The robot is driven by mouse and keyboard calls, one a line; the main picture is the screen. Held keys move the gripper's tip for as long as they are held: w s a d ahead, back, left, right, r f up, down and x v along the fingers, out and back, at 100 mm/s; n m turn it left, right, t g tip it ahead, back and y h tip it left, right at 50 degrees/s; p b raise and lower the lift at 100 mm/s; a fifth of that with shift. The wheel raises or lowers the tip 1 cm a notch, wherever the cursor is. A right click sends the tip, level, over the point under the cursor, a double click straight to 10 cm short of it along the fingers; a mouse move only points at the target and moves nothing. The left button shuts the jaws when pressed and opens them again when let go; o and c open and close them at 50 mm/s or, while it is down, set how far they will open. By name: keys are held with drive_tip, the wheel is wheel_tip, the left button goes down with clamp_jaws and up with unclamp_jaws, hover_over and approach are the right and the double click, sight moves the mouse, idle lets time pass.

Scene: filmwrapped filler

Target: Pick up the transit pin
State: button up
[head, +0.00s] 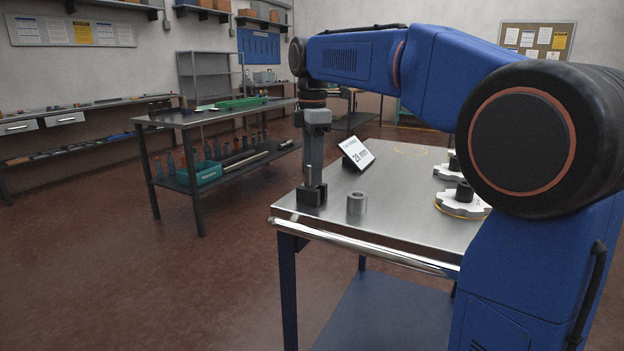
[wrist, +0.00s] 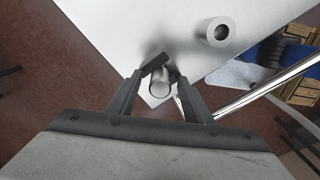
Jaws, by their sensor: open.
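My gripper (head: 312,196) is low over the near left corner of the steel-topped table, with its dark fingertips close to the surface. In the wrist view my gripper (wrist: 164,76) is open. A small pale grey cylinder, apparently the transit pin (wrist: 160,88), shows between the fingers near their tips. I cannot tell whether either finger touches it. In the head view the fingers hide it. A thicker grey hollow cylinder (head: 357,203) stands upright just right of my gripper; its bore shows in the wrist view (wrist: 216,32).
The table (head: 385,225) has a rail along its front edge. A small sign (head: 357,153) stands behind the gripper. White notched discs with dark hubs (head: 463,204) sit to the right, beside my arm. The tabletop between sign and discs is clear. Another workbench (head: 200,118) stands at left.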

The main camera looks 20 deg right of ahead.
drive_tip(key=shift+f, duration=0.2)
clamp_jaws()
drive_tip(key=shift+r, duration=0.1)
